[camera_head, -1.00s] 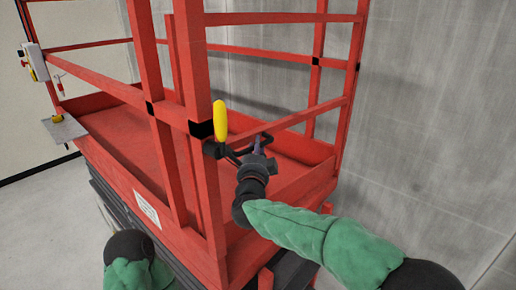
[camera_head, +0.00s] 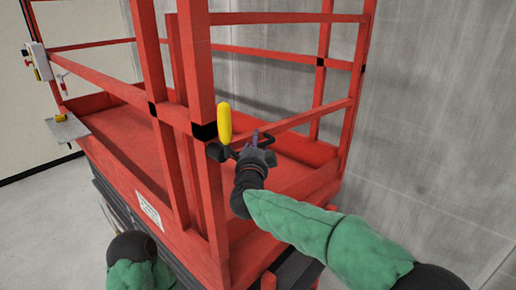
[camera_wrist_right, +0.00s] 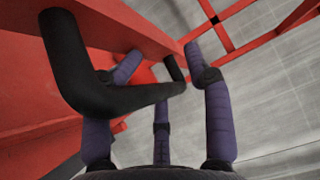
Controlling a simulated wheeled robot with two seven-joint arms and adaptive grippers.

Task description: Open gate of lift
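The red lift (camera_head: 120,125) stands in the middle of the head view, with upright posts and rails around its platform. A yellow grip (camera_head: 225,122) stands upright at the corner post, beside a black handle (camera_head: 217,152). A red rail (camera_head: 310,117) runs right from this corner; I cannot tell whether it is the gate. My right gripper (camera_head: 258,140) is at the black handle. In the right wrist view, the bent black handle (camera_wrist_right: 120,98) lies among the spread purple fingers of the open gripper (camera_wrist_right: 161,55); firm contact is not clear. My left gripper is out of view.
A white control box (camera_head: 40,62) hangs on the left rail, above a small grey shelf (camera_head: 68,127). A grey concrete wall (camera_head: 430,110) stands close behind and right of the lift. Bare floor (camera_head: 45,215) lies at the left.

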